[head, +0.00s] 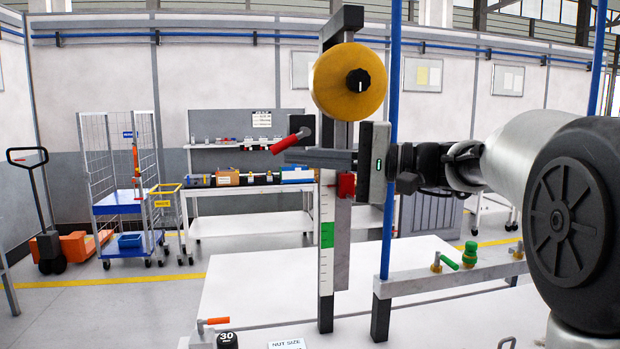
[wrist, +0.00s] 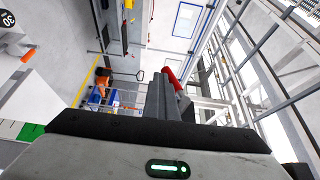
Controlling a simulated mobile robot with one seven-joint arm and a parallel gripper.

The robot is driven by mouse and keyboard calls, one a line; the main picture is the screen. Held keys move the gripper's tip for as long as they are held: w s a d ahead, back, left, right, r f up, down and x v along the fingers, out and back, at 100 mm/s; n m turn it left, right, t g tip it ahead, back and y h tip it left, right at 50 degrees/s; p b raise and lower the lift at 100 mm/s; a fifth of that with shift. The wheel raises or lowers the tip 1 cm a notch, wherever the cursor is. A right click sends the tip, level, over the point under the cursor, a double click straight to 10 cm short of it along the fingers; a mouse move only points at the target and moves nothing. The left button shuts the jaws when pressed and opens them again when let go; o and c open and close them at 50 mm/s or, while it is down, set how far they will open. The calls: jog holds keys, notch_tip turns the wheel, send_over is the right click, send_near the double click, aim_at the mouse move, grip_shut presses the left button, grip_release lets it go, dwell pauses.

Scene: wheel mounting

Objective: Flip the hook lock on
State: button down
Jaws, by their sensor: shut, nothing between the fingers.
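A red-handled lever (head: 284,142) on a dark pivot block (head: 302,127) is beside the upright post, below the yellow wheel (head: 345,85); it looks like the hook lock. The handle slants down to the left. My gripper (head: 290,157) is shut and empty. It reaches left across the post, with its tips just under the red handle. In the wrist view the red handle (wrist: 171,76) shows beside my shut fingers (wrist: 158,86). I cannot tell whether they touch. The hook itself is not clearly visible.
A red block (head: 346,185) sits on the post below my fingers. A blue upright (head: 389,150) stands close to my gripper. An orange-handled lever (head: 214,320) and a green-handled valve (head: 447,262) are lower down. The white table (head: 260,285) is mostly clear.

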jog(key=m+y+b, duration=0.1)
jog(key=a+m+t+y+b, duration=0.1)
jog(key=y+b, duration=0.1)
jog(key=shift+s+a+r, duration=0.15)
jog(key=shift+s, duration=0.05)
jog(key=shift+a+r+t+b, duration=0.15)
jog(key=shift+r+t+b, duration=0.1)
jog(key=shift+t+b, duration=0.25)
jog(key=shift+a+r, duration=0.1)
jog(key=shift+r, duration=0.05)
jog(key=shift+g, duration=0.3)
